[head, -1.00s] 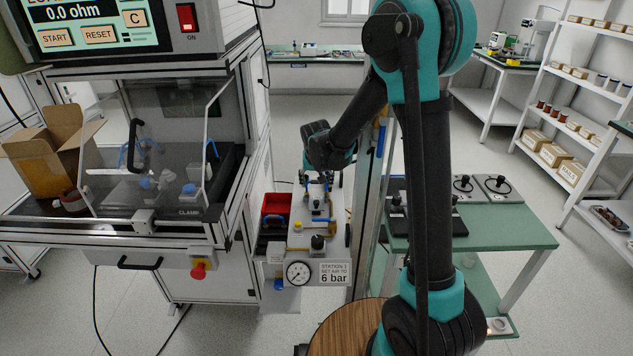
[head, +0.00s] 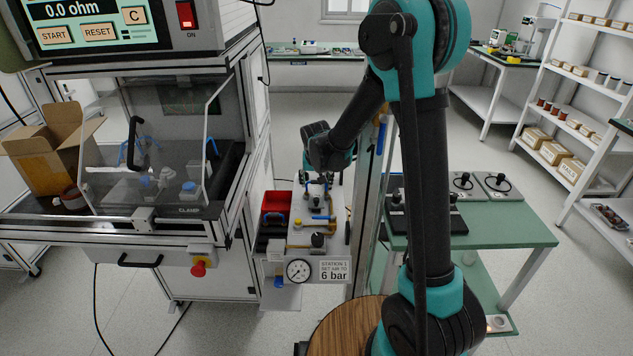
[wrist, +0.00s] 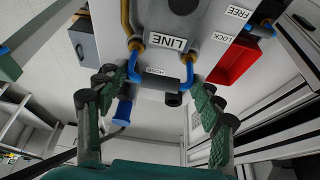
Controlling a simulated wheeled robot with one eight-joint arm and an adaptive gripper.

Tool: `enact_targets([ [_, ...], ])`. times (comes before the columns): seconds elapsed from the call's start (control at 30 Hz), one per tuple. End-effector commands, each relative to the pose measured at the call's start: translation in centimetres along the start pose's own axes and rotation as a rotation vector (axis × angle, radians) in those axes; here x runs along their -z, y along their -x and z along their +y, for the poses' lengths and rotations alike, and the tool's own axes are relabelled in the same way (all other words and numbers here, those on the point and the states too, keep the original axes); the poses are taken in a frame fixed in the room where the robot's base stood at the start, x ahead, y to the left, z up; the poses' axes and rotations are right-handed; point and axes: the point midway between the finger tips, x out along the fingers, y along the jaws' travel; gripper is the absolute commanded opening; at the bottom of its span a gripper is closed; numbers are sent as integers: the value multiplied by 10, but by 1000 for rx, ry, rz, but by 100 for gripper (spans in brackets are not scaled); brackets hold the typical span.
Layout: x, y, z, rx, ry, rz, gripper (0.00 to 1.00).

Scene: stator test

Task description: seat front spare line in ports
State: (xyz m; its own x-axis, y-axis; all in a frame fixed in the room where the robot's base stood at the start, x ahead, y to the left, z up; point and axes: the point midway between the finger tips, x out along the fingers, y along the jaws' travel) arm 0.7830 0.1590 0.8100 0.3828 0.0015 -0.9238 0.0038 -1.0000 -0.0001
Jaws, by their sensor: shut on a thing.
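The blue spare line (wrist: 187,76) is a bent tube in the wrist view. Its two ends lie at the ring-like ports (wrist: 135,44) on either side of the LINE label. Whether the ends are fully inside the ports I cannot tell. My gripper (wrist: 160,86) has its green fingers on the two sides of the blue line and is shut on it. In the head view my gripper (head: 318,180) is small, over the test block (head: 300,236), and the line there is too small to make out.
A red tray (head: 275,205) stands left of the block, close to the clamp machine's frame. A pressure gauge (head: 298,271) and a 6 bar sign (head: 334,271) are at the front. A blue knob (wrist: 122,112) hangs near the left finger. A green table (head: 510,235) stands right.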

Motion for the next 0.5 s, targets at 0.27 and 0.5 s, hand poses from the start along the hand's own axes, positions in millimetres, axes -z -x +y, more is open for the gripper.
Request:
enact_targets([
  [0.27,0,0,0,0,0,0,91],
  [0.5,0,0,0,0,0,0,91],
])
